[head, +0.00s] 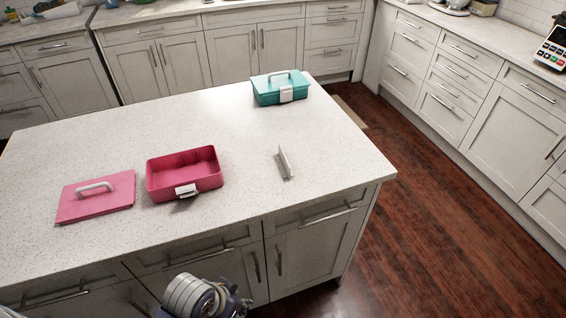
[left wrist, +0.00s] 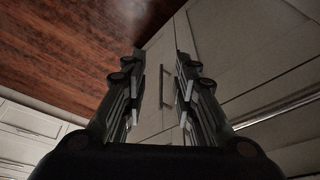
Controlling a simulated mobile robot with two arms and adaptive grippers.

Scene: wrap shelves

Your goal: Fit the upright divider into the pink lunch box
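The pink lunch box (head: 184,174) stands open and empty on the island, its white latch facing the near edge. Its pink lid (head: 96,198) with a white handle lies flat to the left of it. The upright divider (head: 284,161), a thin pale plate, stands on the counter to the right of the box, apart from it. My left gripper (left wrist: 160,88) is open and empty in the left wrist view, with cabinet fronts and the wood floor beyond it. In the head view, part of my arm shows below the island's near edge; my right gripper is not seen.
A closed teal lunch box (head: 280,88) stands at the island's far right corner. The island top (head: 330,165) is clear around the divider. Cabinets (head: 440,75) line the back and right walls, with open wood floor (head: 430,230) to the right.

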